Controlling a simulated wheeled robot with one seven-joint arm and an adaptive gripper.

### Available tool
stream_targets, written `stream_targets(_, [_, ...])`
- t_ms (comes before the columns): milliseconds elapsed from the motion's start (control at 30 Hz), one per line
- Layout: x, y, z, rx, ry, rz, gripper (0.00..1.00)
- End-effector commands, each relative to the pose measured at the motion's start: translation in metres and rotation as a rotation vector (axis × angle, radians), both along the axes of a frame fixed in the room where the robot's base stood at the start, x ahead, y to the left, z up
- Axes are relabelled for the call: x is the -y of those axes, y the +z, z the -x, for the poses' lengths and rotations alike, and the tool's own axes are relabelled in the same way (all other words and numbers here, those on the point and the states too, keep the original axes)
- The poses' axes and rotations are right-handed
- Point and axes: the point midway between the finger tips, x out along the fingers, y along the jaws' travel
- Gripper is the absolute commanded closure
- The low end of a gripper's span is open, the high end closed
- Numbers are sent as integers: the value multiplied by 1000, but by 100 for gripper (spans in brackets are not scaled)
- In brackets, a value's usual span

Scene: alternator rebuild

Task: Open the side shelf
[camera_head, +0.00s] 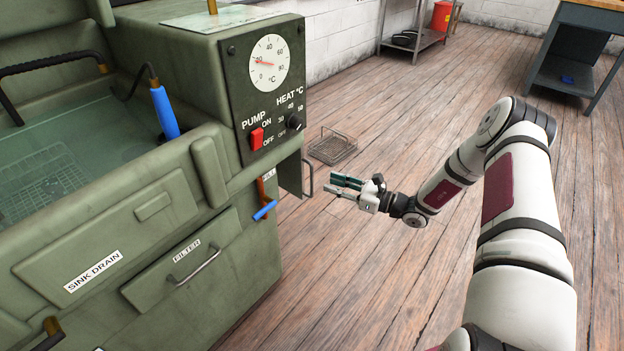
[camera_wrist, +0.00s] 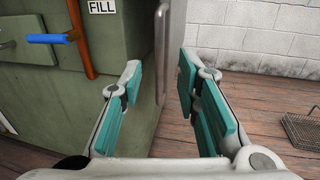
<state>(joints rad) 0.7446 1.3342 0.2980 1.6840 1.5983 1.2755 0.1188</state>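The side shelf shows as a green panel (camera_head: 291,174) hanging along the right side of the green parts washer, below the dial box. Its thin curved metal handle (camera_head: 308,179) sticks out to the right. In the wrist view the handle (camera_wrist: 161,55) stands upright between the two fingers, beyond their tips. My gripper (camera_head: 334,182) is just right of the handle, with a small gap. In the wrist view my gripper (camera_wrist: 158,80) is open and empty, its teal-padded fingers wide apart. The shelf is upright against the washer's side.
A blue-handled valve on an orange pipe (camera_head: 262,195) sits left of the panel. A wire basket (camera_head: 332,147) lies on the wooden floor behind my gripper. A metal shelf stand (camera_head: 414,42) and a workbench (camera_head: 575,55) stand farther back. The floor to the right is clear.

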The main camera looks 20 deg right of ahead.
Motion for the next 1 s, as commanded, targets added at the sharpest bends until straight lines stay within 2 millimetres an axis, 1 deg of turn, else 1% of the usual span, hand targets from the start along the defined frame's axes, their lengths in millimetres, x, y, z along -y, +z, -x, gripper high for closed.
stream_targets(33, [-9, -1, -7, 3, 4, 0, 70])
stream_targets(200, [-33, -2, -29, 1, 4, 0, 70])
stream_targets(400, [-51, -1, -46, 1, 3, 1, 70])
stream_targets(600, [-58, 0, -53, 1, 1, 1, 70])
stream_targets(833, [-59, 0, -53, 1, 1, 1, 70])
stream_targets(867, [-59, 0, -53, 1, 1, 1, 72])
stream_targets(900, [-59, 0, -53, 1, 1, 1, 82])
stream_targets(967, [-59, 0, -53, 1, 1, 1, 95])
stream_targets(1000, [-59, 0, -53, 1, 1, 1, 100])
